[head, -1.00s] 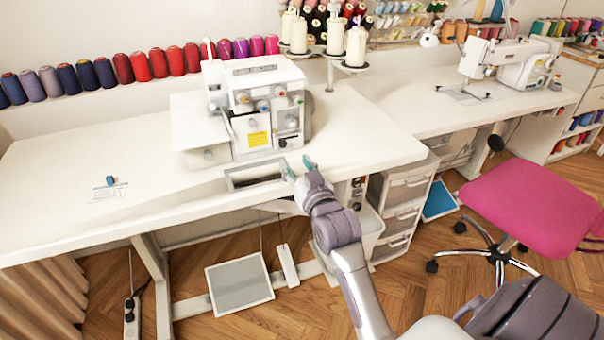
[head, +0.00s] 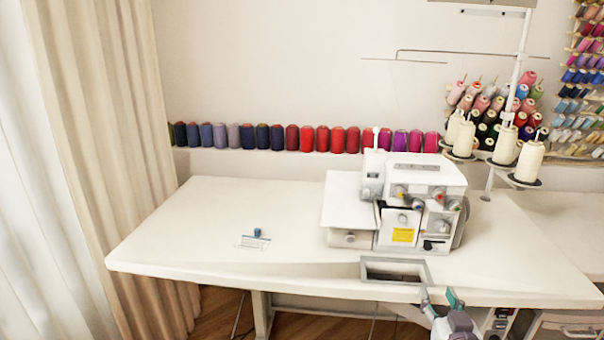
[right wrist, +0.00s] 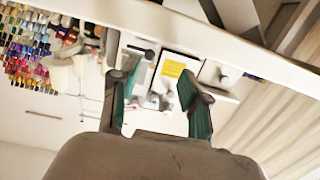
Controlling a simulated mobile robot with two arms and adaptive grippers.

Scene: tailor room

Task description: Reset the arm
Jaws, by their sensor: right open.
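My right gripper (head: 440,299) is at the front edge of the white sewing table, just right of the rectangular opening. It is open, with nothing between its fingers. In the right wrist view, its two green-padded fingers (right wrist: 158,103) stand apart, with the sewing machine's yellow label visible beyond them. Only the gripper and a bit of my right arm show at the bottom of the head view. My left gripper is not in view.
The white table (head: 200,225) carries a serger machine (head: 415,205), a framed opening (head: 395,271) and a small blue item (head: 258,232). Thread spools (head: 290,138) line the back. Cone threads (head: 505,146) stand right. A beige curtain (head: 110,150) hangs left. The table's left part is mostly clear.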

